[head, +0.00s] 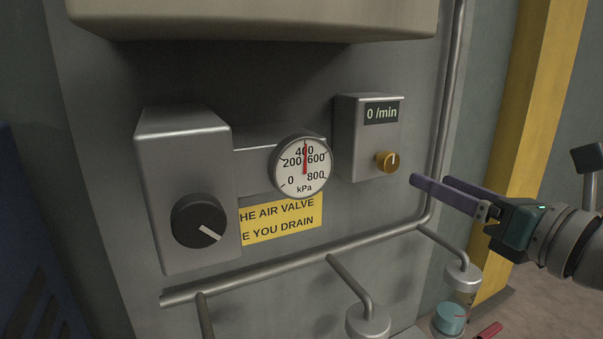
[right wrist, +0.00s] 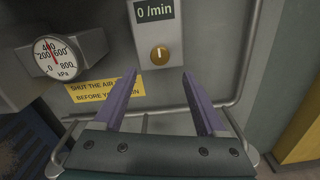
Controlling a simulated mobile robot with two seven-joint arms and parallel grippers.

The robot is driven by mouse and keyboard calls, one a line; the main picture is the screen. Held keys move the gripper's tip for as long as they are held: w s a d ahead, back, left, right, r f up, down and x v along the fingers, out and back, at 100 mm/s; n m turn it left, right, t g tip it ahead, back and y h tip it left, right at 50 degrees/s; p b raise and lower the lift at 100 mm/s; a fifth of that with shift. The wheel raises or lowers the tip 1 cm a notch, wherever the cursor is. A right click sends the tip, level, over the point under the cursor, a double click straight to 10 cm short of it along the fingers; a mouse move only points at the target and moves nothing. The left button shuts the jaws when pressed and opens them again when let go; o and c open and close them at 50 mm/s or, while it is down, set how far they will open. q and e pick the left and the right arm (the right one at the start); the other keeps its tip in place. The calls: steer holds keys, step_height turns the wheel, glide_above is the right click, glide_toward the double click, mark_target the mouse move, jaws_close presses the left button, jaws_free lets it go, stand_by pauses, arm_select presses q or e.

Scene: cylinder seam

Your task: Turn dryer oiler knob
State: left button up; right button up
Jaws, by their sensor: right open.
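The small brass knob (head: 387,161) is on the front of a grey box (head: 352,142) below a dark display reading "0 /min". Its pale mark points up. In the right wrist view the knob (right wrist: 159,55) is ahead, between the lines of the two fingers. My right gripper (head: 428,189) is open and empty, with purple fingers, to the right of the knob and apart from it. The fingers also show in the right wrist view (right wrist: 159,82). My left gripper is not in view.
A round gauge (head: 302,167) reads about 400 kPa. A larger grey box with a black knob (head: 199,221) stands at the left. A yellow sign (head: 281,222) is below the gauge. Pipes (head: 300,260) run below and right of the boxes. A yellow post (head: 528,120) stands at right.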

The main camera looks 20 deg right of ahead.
mark_target(393, 162)
steer(key=w, duration=0.5)
steer(key=w+b, duration=0.1)
steer(key=w, duration=0.2)
steer(key=shift+w+a, duration=0.3)
jaws_close()
